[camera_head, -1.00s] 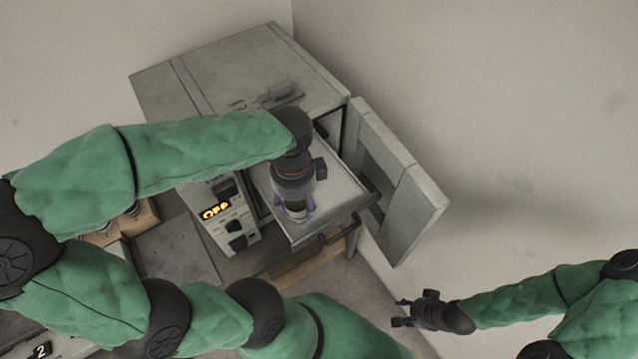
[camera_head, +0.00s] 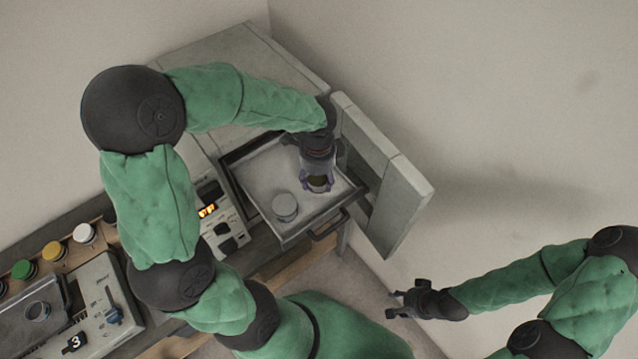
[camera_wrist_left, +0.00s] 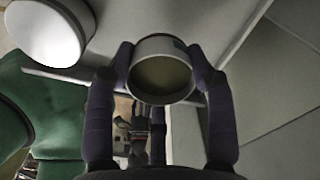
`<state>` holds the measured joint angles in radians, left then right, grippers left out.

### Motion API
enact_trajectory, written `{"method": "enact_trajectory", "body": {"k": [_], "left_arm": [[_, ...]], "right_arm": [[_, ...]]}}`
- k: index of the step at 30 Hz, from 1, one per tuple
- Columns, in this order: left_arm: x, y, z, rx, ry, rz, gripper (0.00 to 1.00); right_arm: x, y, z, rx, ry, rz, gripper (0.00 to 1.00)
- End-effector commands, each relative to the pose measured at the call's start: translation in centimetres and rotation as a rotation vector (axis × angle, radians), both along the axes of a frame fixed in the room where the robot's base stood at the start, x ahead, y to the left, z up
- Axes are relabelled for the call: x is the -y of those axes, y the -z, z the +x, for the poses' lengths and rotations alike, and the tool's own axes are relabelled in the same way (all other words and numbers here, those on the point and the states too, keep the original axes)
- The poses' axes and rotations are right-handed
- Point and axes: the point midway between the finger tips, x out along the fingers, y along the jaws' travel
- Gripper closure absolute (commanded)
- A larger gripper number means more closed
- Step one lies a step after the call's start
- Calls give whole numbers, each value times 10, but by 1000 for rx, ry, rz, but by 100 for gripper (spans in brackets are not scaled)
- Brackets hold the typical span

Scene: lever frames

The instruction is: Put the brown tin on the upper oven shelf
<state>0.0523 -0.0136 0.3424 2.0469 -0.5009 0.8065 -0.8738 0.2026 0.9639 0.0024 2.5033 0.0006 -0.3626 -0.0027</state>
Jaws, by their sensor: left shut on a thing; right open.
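My left gripper (camera_head: 318,184) is shut on a tin with a dark olive-brown end (camera_head: 319,183), over the back right part of a pulled-out grey oven shelf (camera_head: 262,170). The tin (camera_wrist_left: 161,75) also shows between the two fingers in the left wrist view. I cannot tell whether it touches the shelf. A pale grey tin (camera_head: 285,207) stands on the shelf to the left of the gripper; in the wrist view it is at the top left (camera_wrist_left: 48,28). My right gripper (camera_head: 404,301) is open and empty, away from the oven.
The oven door (camera_head: 398,200) stands open right of the shelf. A handle (camera_head: 330,225) runs along the shelf's front. A control panel (camera_head: 222,225) with a lit display is on the left.

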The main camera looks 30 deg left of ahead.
Motion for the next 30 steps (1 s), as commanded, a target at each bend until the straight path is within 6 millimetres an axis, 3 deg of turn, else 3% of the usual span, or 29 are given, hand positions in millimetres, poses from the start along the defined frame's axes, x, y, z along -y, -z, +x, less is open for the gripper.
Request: {"method": "enact_trajectory", "body": {"k": [5,12,24,25,27,30], "left_arm": [[1,9,6,-2,0,-1,80],[0,37,6,-1,-1,0,80],[0,42,6,0,0,0,80],[0,41,6,0,0,0,37],[0,41,6,0,0,0,22],[0,41,6,0,0,0,22]], "right_arm": [[0,1,0,0,0,0,55],[0,2,0,0,0,0,55],[0,5,0,0,0,0,55],[0,4,0,0,0,0,55],[0,4,0,0,0,0,55],[0,4,0,0,0,0,55]]}}
